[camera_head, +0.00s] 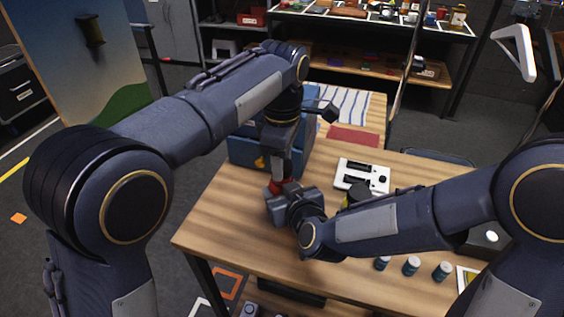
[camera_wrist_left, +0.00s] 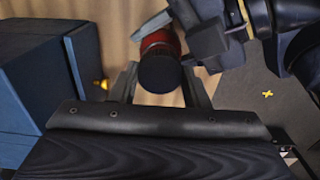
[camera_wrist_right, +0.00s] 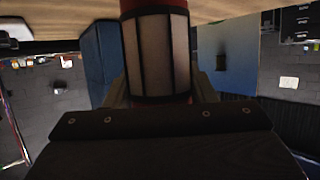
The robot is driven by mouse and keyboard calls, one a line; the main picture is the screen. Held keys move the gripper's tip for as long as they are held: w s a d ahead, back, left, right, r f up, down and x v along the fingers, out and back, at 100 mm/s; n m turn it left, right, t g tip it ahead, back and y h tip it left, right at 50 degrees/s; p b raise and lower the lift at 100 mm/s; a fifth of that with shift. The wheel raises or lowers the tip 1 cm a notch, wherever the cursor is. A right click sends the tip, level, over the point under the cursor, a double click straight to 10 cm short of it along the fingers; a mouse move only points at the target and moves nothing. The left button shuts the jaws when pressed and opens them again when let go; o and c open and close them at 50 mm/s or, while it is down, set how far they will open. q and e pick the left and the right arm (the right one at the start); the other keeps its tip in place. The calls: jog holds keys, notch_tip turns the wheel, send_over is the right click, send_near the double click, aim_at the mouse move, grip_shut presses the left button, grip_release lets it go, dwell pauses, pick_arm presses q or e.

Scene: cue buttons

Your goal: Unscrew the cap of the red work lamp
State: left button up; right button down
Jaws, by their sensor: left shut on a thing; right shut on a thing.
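The red work lamp (camera_head: 275,187) stands near the table's left front part, mostly hidden by my grippers in the head view. Its black round cap (camera_wrist_left: 159,70) lies between the fingers of my left gripper (camera_wrist_left: 161,82), which is shut on it from above; the red body shows just beyond it. My right gripper (camera_wrist_right: 162,88) is shut on the lamp body from the side. In the right wrist view the lamp's pale, dark-barred middle (camera_wrist_right: 157,52) and red ends show between the fingers; the cap is hidden there.
A blue box (camera_head: 246,150) stands close behind and left of the lamp. A white device (camera_head: 362,176), several small dark jars (camera_head: 411,265) and a red mat (camera_head: 353,138) lie on the wooden table (camera_head: 225,215). The table's front left is clear.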

pick_arm(q)
jog(key=shift+r, duration=0.3)
jog(key=shift+r, duration=2)
pick_arm(e)
jog(key=c, duration=0.5)
grip_release()
